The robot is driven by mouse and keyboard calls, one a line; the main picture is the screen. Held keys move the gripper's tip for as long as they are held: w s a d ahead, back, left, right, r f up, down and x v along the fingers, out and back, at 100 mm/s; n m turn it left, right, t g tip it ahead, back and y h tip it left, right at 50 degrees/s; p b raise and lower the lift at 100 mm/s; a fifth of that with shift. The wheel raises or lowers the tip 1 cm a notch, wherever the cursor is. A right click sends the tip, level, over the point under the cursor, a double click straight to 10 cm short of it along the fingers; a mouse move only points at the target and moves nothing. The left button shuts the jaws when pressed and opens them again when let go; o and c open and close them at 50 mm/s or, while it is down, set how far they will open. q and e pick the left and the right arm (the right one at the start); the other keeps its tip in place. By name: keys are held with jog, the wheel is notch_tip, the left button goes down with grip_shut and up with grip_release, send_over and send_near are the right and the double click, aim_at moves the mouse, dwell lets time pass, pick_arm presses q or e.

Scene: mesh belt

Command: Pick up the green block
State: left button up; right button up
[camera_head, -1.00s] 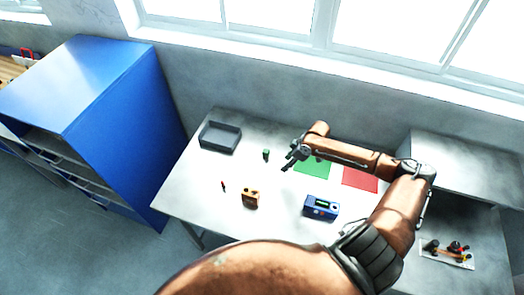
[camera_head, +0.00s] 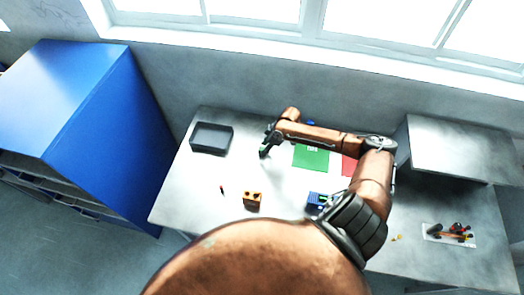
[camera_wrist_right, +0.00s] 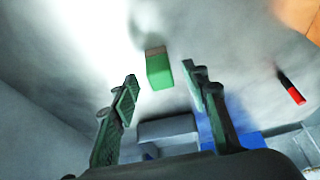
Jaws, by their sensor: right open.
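The green block (camera_wrist_right: 159,72) stands on the table, centred between and just beyond the fingertips in the right wrist view. In the head view the block is hardly distinguishable beside the gripper tips. My right gripper (camera_head: 266,148) is over the left part of the table in the head view. It also shows in the right wrist view (camera_wrist_right: 160,92), with its two fingers spread apart and nothing between them. My left gripper is not in view.
A grey tray (camera_head: 211,150) lies left of the gripper. A small red item (camera_head: 222,190), an orange block (camera_head: 252,198) and a blue device (camera_head: 318,200) lie nearer. A green mat (camera_head: 311,158) and a red mat (camera_head: 349,166) lie right. A blue cabinet (camera_head: 75,110) stands left.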

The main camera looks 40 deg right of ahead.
jog(key=shift+x, duration=1.25)
jog(key=shift+f, duration=0.15)
jog(key=shift+w, duration=0.1)
jog(key=shift+a, duration=0.1)
jog(key=c, duration=1.1)
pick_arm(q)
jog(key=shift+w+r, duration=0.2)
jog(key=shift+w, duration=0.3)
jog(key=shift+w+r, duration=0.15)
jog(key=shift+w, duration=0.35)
pick_arm(e)
grip_shut()
